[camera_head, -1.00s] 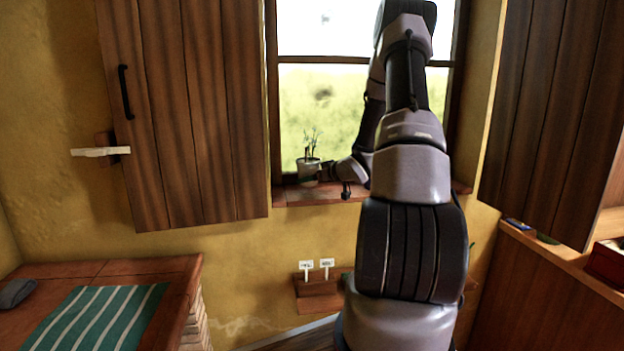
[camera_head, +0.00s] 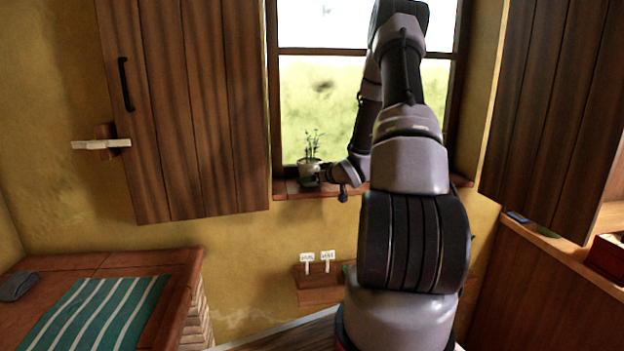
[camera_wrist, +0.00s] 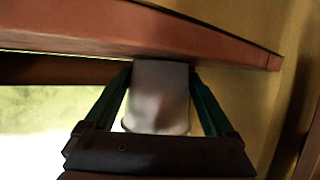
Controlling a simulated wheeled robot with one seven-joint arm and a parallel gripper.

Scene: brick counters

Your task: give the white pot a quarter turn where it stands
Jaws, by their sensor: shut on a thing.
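The white pot (camera_head: 308,168) stands on the window sill (camera_head: 291,190) with thin green plant stems rising from it. It looks upright. My gripper (camera_head: 318,179) reaches it from the right, low on its side, and a dark green finger crosses the pot's lower front. In the wrist view the pale pot (camera_wrist: 160,95) sits between the two green fingers of my gripper (camera_wrist: 160,72), which are shut on it. In that view the sill (camera_wrist: 215,42) runs across the top and the pot's end meets it. The pot's far side is hidden.
The window stands right behind the pot. A wooden shutter (camera_head: 185,110) hangs to the left and another (camera_head: 550,110) to the right. A counter with a striped green cloth (camera_head: 95,315) is at lower left.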

